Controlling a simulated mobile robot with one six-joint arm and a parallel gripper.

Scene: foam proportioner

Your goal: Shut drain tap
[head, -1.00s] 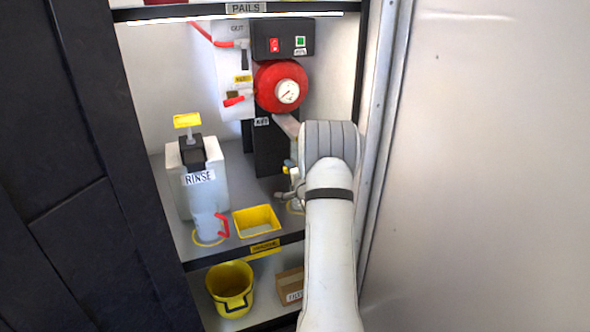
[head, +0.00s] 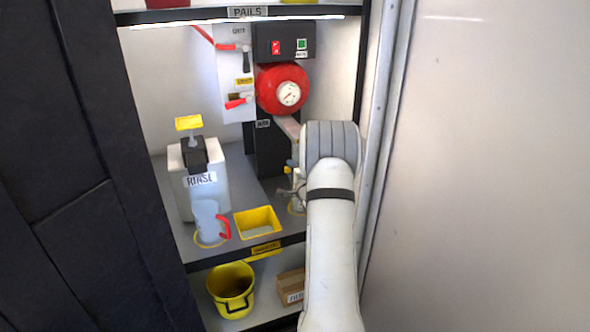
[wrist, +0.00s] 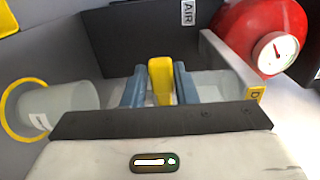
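The drain tap's yellow lever (wrist: 160,80) stands between the two blue-grey fingers of my gripper (wrist: 160,86) in the wrist view. The lever fills the gap, with a finger against each side, so my gripper looks shut on it. In the head view a bit of yellow (head: 290,164) shows beside my gripper (head: 292,188), left of my wrist. My arm hides most of the tap there. The tap's body and outlet are hidden behind my gripper in the wrist view.
The red tank with a gauge (head: 282,88) is above the gripper. A rinse bottle (head: 203,180), a clear jug (head: 207,222) and a yellow tray (head: 258,222) stand on the shelf to the left. A yellow bucket (head: 231,290) is below. The cabinet's right wall is close to my arm.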

